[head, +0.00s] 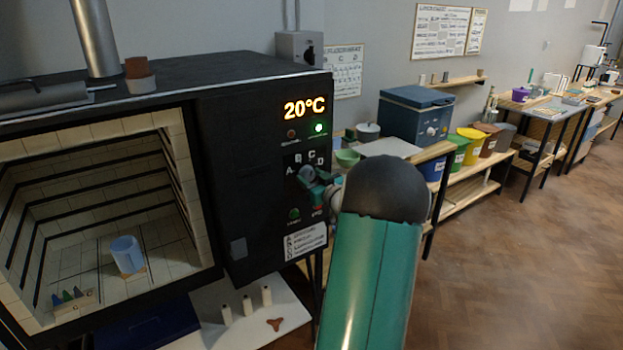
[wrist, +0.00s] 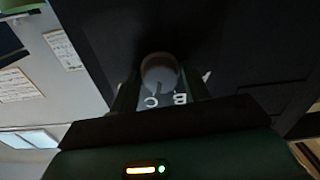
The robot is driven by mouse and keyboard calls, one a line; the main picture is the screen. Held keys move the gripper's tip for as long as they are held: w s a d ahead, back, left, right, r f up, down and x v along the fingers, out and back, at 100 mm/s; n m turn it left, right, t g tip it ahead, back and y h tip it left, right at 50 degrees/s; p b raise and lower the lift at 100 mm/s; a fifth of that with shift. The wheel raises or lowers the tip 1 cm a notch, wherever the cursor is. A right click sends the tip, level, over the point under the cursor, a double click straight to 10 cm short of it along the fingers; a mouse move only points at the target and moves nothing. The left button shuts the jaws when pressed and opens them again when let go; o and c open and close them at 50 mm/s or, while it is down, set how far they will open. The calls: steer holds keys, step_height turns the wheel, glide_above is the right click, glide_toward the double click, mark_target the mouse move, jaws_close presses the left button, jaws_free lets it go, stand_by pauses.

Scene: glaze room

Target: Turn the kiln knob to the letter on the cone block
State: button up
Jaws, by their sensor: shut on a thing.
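The kiln knob (wrist: 160,72) is a round grey knob on the kiln's dark control panel, with letters A, B, C and D around it in the head view. My gripper (head: 318,184) is at the panel and shut on the knob, one finger on each side in the wrist view (wrist: 158,88). A mark on the knob's face points roughly toward the C; the exact setting is hard to tell. The cone block (head: 76,304) sits on the kiln floor at the front left, holding small dark and green cones. Its lettering is too small to read surely.
The kiln (head: 250,170) stands open, with a blue cup (head: 127,254) inside. Its display (head: 305,107) reads 20°C beside a lit green lamp. Shelves with buckets line the wall; the floor at right is clear.

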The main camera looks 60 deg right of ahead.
steer(key=shift+m, duration=0.5)
steer(key=o, duration=0.8)
steer(key=shift+s, duration=0.1)
steer(key=v, duration=1.3)
steer(key=shift+s+a, duration=0.2)
steer(key=shift+s, duration=0.1)
